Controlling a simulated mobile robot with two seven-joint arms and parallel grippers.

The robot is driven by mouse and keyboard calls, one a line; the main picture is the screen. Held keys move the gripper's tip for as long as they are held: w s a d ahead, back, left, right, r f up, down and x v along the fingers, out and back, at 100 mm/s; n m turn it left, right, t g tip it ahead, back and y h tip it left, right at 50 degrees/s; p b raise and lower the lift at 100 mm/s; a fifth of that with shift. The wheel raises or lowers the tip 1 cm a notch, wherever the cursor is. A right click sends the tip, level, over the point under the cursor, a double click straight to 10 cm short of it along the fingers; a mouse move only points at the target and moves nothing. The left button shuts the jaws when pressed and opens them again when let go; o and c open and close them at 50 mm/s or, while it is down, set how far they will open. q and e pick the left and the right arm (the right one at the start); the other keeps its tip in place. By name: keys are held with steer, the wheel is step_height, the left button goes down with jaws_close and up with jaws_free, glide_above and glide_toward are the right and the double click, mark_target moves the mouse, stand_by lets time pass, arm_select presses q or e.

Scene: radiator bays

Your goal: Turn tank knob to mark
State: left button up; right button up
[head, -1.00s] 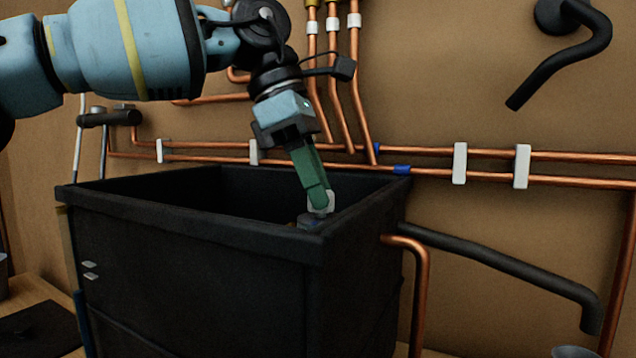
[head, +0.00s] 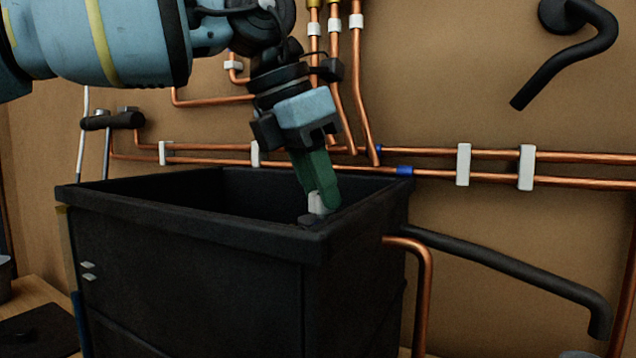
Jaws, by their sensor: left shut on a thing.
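A large black open tank (head: 190,275) stands in the middle of the view. A pale grey knob (head: 316,203) sits at the tank's inner right front corner, on a small dark fitting just inside the rim. My left gripper (head: 322,200), with green fingers, reaches down from above and is shut on the knob. The fingers cover part of the knob, and I cannot make out a mark beside it. My right gripper is not in view.
Copper pipes (head: 470,170) with white clips run along the wall behind the tank. A black pipe (head: 505,263) slopes down at the right, and a curved black pipe (head: 590,40) hangs upper right. A dark mat (head: 40,330) lies lower left.

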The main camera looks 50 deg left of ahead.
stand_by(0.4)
arm_select(q)
steer(key=o, duration=1)
steer(key=shift+c, duration=0.2)
steer(key=v, duration=0.7)
steer(key=shift+r, duration=0.4)
steer(key=shift+s+f, duration=0.1)
steer(key=shift+s, duration=0.05)
